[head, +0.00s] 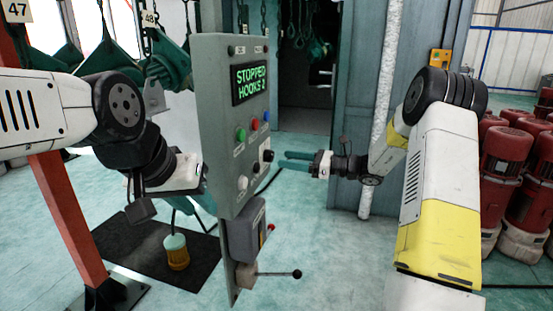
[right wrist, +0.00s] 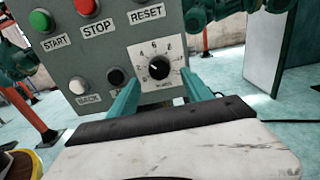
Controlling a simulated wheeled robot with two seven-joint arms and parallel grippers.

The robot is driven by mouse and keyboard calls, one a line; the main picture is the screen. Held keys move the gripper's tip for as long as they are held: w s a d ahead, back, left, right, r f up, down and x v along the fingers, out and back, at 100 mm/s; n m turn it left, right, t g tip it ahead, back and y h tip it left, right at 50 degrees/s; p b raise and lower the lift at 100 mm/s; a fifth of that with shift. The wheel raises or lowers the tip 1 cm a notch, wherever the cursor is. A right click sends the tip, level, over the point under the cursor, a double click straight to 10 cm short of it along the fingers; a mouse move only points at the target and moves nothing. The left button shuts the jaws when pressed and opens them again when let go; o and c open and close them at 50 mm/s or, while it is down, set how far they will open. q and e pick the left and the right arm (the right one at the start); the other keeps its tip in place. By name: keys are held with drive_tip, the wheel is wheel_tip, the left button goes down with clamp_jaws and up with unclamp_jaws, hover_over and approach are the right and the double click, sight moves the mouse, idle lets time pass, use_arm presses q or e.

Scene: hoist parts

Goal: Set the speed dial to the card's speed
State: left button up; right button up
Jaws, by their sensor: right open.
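The speed dial (right wrist: 159,67) is a black knob on a white numbered plate, on the grey control panel (head: 213,110). Its pointer is too small to read. My right gripper (right wrist: 161,84) is open; its teal fingers point at the panel, one toward each side of the dial, with nothing between them. In the head view the right gripper (head: 282,160) is just right of the panel face. I cannot make out a card giving a speed.
The panel display (head: 250,83) reads STOPPED HOOKS 2. Green start (right wrist: 41,20), red stop (right wrist: 87,6) and a black button (right wrist: 116,76) sit near the dial. A lever (head: 270,273) sticks out below. Red motors (head: 505,160) stand at right.

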sight(273, 157)
drive_tip(key=shift+x, duration=2.25)
clamp_jaws()
drive_tip(key=n, duration=0.3)
drive_tip(key=shift+n, duration=2.3)
